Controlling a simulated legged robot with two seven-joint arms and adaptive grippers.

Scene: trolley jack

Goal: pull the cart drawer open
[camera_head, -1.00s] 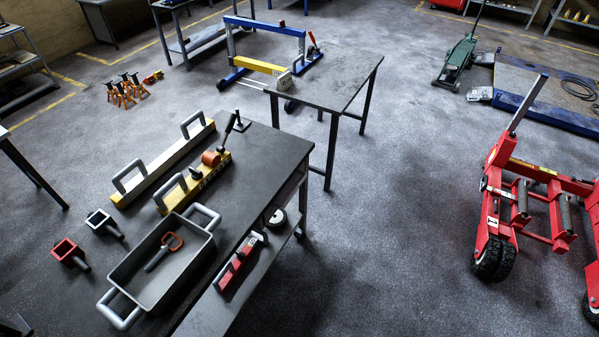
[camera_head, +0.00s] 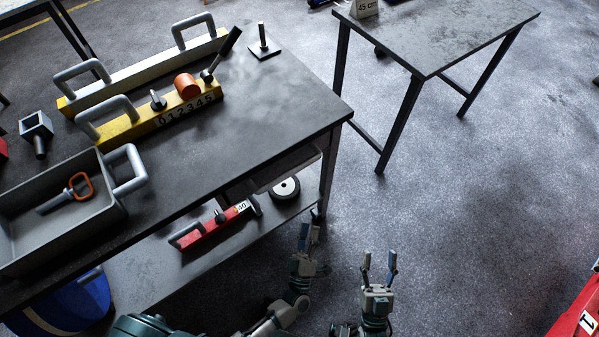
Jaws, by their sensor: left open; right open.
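The cart (camera_head: 262,107) is a dark-topped workbench with a lower shelf, filling the left of the head view. Under its top, near the right corner, a grey drawer (camera_head: 284,170) shows edge-on with a pale bar along it, seemingly its handle. How far it stands out I cannot tell. My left gripper (camera_head: 310,228) is open and empty, below and to the right of the drawer, close to the cart's leg in the picture. My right gripper (camera_head: 379,262) is open, fingers up, over the floor further right. Neither visibly touches the drawer.
On the cart lie a grey tray (camera_head: 122,208), a yellow numbered bar (camera_head: 128,128) and a long pale bar (camera_head: 140,67). The lower shelf holds a red tool (camera_head: 215,228) and a wheel (camera_head: 285,189). A second table (camera_head: 440,35) stands behind; a red machine (camera_head: 580,310) is at lower right.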

